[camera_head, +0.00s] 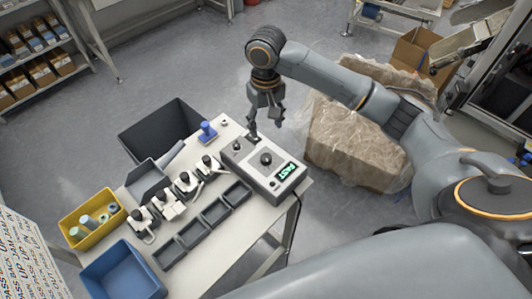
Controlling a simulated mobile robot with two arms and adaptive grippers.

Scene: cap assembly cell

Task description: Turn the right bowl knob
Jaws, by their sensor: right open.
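A grey control box (258,178) stands at the right end of the white table, with a lit green display (287,171) that seems to read "FAST". A round black knob (266,158) is on its top face, and a smaller dark knob or button (237,146) sits near its far left edge. I cannot tell which one is the right bowl knob. My right gripper (266,122) is open and empty, pointing down above the box's far edge, apart from the round knob. One finger overlaps a dark part at that edge; contact is unclear. My left gripper is not in view.
The white table (228,225) also bears a row of small clamp-like fixtures (186,181), dark trays (216,211), a yellow bin (74,236), a blue bin (123,274) and a blue-handled stamp (208,131). A wrapped brown load (352,147) stands right of the table.

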